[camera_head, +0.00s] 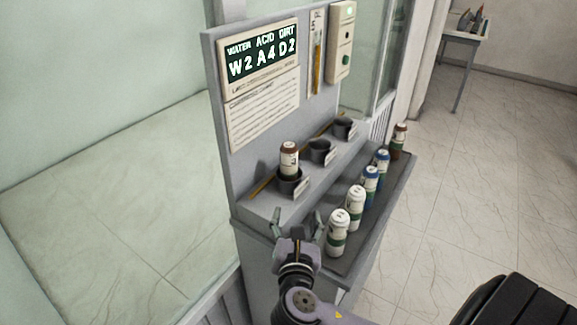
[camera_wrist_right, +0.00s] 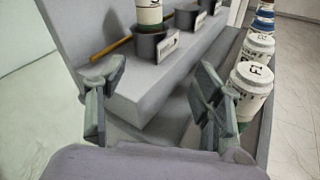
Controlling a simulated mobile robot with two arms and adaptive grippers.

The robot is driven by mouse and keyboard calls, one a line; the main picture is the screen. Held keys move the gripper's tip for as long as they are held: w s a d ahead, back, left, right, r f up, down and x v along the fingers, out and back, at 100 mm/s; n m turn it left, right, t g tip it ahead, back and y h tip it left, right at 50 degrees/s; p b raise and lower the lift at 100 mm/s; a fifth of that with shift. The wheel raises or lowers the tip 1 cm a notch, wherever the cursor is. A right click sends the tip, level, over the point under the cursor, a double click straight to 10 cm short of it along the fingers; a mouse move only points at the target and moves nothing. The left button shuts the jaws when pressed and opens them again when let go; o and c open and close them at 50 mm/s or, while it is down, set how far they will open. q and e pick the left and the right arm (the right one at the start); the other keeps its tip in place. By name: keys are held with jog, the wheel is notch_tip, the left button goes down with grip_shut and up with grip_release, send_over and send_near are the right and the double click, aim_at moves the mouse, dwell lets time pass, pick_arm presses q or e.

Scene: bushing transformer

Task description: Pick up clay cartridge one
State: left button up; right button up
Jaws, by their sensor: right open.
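Several cartridges stand in a row on the lower shelf (camera_head: 349,255): two white-capped ones with green bands (camera_head: 338,233) (camera_head: 356,208), two blue-capped ones (camera_head: 370,187) (camera_head: 382,163), and a brown one (camera_head: 399,141) at the far end. Another brown-capped cartridge (camera_head: 289,155) sits upright in the nearest dark cup (camera_head: 291,183). I cannot read which label marks clay cartridge one. My right gripper (camera_head: 298,218) is open and empty, in front of the stepped ledge, left of the nearest white-capped cartridge. In the right wrist view, white-capped cartridges (camera_wrist_right: 250,78) stand right of the open fingers (camera_wrist_right: 160,92). My left gripper is out of view.
Two more dark cups (camera_head: 321,151) (camera_head: 344,128) stand empty-looking along the ledge. A black chair-like object (camera_head: 512,303) is at lower right. Open floor lies right of the stand.

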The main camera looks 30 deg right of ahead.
aim_at(289, 166)
jog(key=w+d+r+n+p, duration=0.1)
jog(key=w+d, duration=0.1)
jog(key=w, duration=0.1)
jog(key=w+d+r+n+t+p, duration=0.1)
jog(key=w+d, duration=0.1)
jog(key=w, duration=0.2)
jog(key=w+d+r+n, duration=0.1)
jog(key=w+d, duration=0.1)
jog(key=w, duration=0.1)
jog(key=shift+w+t+h+p, duration=0.4)
jog(key=p+x, duration=0.1)
jog(key=x, duration=0.4)
jog(key=shift+w+a+f+p, duration=0.15)
jog(key=shift+a+f+p, duration=0.1)
jog(key=shift+p, duration=0.1)
jog(key=shift+w+d+f, duration=0.1)
jog(key=shift+w+d, duration=0.15)
jog(key=shift+w, duration=0.1)
grip_shut()
